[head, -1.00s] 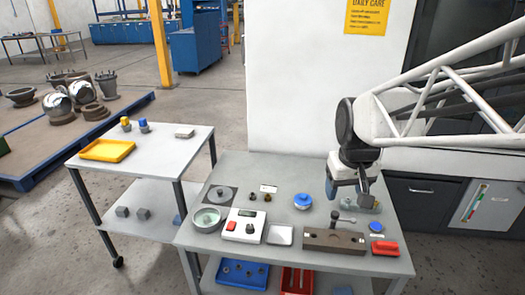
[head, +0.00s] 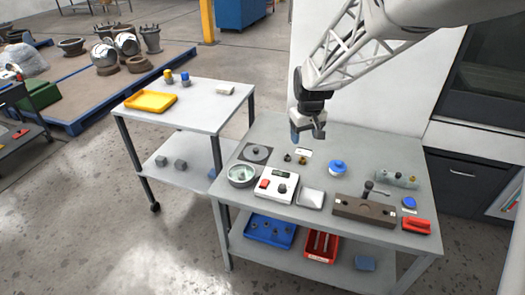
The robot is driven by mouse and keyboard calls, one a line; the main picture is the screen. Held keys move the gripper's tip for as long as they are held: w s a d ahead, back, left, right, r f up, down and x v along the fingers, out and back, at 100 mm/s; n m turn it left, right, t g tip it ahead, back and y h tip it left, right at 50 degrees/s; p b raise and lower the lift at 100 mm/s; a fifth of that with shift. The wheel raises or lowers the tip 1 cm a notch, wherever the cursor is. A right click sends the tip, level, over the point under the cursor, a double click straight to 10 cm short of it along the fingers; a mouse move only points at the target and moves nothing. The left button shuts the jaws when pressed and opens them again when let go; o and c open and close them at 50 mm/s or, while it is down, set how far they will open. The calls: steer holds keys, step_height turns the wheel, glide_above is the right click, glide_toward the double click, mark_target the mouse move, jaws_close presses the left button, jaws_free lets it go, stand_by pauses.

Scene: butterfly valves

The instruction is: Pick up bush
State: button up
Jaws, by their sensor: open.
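Two small brown, brass-like pieces stand at the back middle of the grey workbench (head: 262,130): a left one (head: 288,157) and a right one (head: 302,160). They look like bushes, but they are too small to tell which is the bush. My gripper (head: 308,138) is above and just behind them, pointing down. It is open, holds nothing and appears apart from them. A white label (head: 305,152) lies by the pieces.
To the left are a grey disc plate (head: 256,153), a round bowl (head: 241,175) and a control box with a red button (head: 276,187). To the right are a blue-topped round part (head: 337,168), a brown fixture block (head: 364,211) and a red-handled item (head: 416,225).

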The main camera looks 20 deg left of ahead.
steer(key=w+a+f+n, duration=0.2)
steer(key=w+a+f, duration=0.2)
steer(key=a+f, duration=0.8)
steer(key=n+g, duration=0.1)
steer(key=n, duration=0.1)
glide_toward(241, 174)
steer(key=shift+s+d+f, duration=0.1)
steer(key=shift+s+f, duration=0.4)
steer(key=shift+s, duration=0.05)
steer(key=shift+f, duration=0.1)
steer(key=shift+f, duration=1.2)
steer(key=shift+f, duration=0.1)
steer(key=shift+w+f, duration=0.15)
steer(key=shift+f, duration=2.35)
